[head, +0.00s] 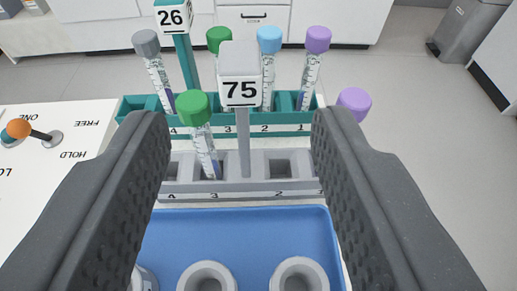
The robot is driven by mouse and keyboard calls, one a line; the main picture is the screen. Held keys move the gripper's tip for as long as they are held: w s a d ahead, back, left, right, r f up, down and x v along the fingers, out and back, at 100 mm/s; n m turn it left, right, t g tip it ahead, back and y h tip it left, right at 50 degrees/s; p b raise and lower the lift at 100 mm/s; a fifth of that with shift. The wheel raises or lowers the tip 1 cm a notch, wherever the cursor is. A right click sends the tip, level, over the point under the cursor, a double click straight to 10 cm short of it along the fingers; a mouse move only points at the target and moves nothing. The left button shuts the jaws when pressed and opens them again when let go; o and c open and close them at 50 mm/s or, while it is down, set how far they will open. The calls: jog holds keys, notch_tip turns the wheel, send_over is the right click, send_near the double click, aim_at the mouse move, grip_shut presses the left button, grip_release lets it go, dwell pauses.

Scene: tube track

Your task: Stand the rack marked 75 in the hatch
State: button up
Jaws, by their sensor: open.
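The grey rack marked 75 (298,188) stands upright in the head view, with a tall central post topped by a grey block (240,75) bearing the number. A green-capped tube (205,145) leans in its slot 3, and slot 2 looks empty. A purple-capped tube (354,102) shows at its right end, mostly hidden by my right finger. My gripper (240,125) is open, with one finger on each side of the post and clear space between. The fingers cover the rack's ends. I cannot make out a hatch.
Just behind stands a teal rack marked 26 (310,130) with several capped tubes. A blue tray (240,228) with round grey holders lies in front. At left is a white panel (25,165) with an orange-knobbed lever (20,129). A grey bin (478,32) stands far right; floor is clear.

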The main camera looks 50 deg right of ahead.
aim_at(241, 56)
jog(key=x, duration=0.4)
jog(key=shift+w+d+f, duration=0.1)
jog(key=shift+w+d, duration=0.05)
jog(key=shift+b+x, duration=0.45)
jog(key=shift+x, duration=2.3)
grip_shut()
